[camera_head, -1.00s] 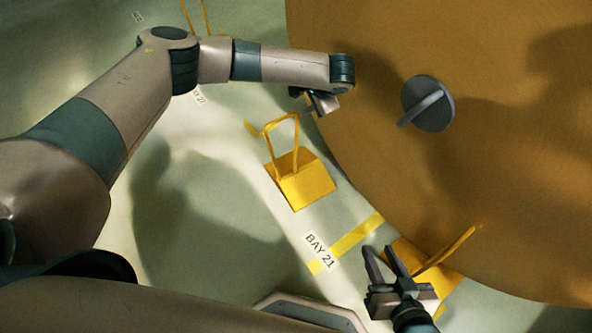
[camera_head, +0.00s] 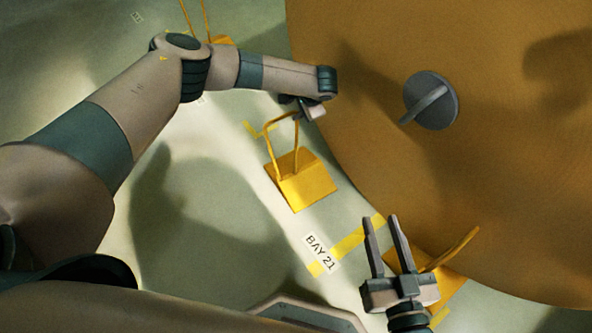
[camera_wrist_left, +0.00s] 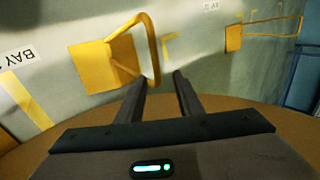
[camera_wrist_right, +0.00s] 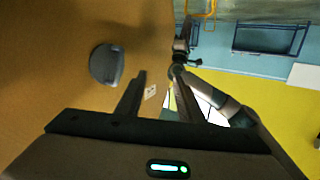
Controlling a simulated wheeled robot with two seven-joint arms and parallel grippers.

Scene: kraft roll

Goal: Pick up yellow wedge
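A yellow wedge (camera_head: 305,188) with a tall loop handle stands on the floor beside the big brown roll. It also shows in the left wrist view (camera_wrist_left: 90,68), its handle reaching toward my fingers. My left gripper (camera_head: 304,112) is at the top of that handle; in the left wrist view its fingers (camera_wrist_left: 160,80) are apart, with the handle's end between the tips in the picture. Contact cannot be told. A second yellow wedge (camera_head: 449,288) sits at the roll's lower edge, partly hidden by my right gripper (camera_head: 382,220), which is open and empty.
The brown roll (camera_head: 480,190) with a grey hub (camera_head: 431,101) fills the right side. A third yellow wedge (camera_head: 221,40) with a handle is at the top, partly behind my left arm. A BAY 21 label (camera_head: 320,252) and yellow tape lie on the floor. Floor left of the wedges is clear.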

